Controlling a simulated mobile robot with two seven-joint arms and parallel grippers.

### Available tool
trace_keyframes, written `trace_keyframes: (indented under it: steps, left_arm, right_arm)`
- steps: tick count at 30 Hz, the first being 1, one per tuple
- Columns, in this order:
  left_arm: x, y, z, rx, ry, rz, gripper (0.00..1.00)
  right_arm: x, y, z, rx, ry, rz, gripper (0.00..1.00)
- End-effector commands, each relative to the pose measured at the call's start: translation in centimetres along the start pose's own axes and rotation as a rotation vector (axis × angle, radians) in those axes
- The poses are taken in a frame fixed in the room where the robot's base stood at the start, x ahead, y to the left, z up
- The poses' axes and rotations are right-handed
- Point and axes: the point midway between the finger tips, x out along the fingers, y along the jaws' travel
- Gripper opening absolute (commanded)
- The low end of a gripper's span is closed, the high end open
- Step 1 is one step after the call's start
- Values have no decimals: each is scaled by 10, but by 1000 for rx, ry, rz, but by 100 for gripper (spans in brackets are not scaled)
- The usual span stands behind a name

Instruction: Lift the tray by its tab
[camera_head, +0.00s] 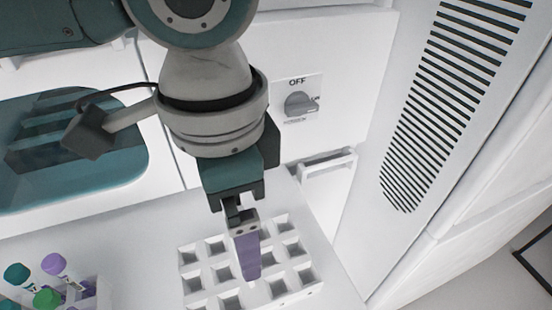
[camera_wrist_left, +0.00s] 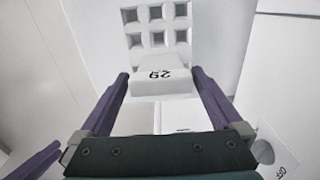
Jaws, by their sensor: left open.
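The white tray (camera_head: 205,262) with square holes lies on the white surface at the bottom of the head view. It also shows at the top of the wrist view (camera_wrist_left: 158,26). Its tab (camera_wrist_left: 150,88), a white block marked 29, shows in the wrist view between my left fingers. My left gripper (camera_head: 247,277) comes down over the tray with its purple fingers pointing down. In the wrist view, the open fingers (camera_wrist_left: 160,72) stand one on each side of the tab. I cannot tell whether they touch it. In the head view, the gripper hides the tab.
A rack of capped tubes (camera_head: 98,293) stands at the lower left. A teal basin (camera_head: 125,180) is at the left. A panel with an OFF knob (camera_head: 299,104) and a white bracket (camera_head: 327,165) are behind the tray. A slotted white wall (camera_head: 400,190) rises at the right.

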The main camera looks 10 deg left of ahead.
Motion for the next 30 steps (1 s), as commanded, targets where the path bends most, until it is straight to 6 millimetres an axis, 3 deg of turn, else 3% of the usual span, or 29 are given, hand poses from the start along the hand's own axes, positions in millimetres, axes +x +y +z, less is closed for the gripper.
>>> trace_keyframes:
  steps: [7, 27, 30]
  left_arm:
    - [1, 0, 0, 0, 0, -1, 98]
    - [0, 0, 0, 0, 1, -1, 22]
    - [0, 0, 0, 0, 2, -1, 20]
  right_arm:
    - [0, 0, 0, 0, 0, 0, 30]
    - [0, -2, 0, 6, 0, -5, 30]
    - [0, -2, 0, 6, 0, -6, 30]
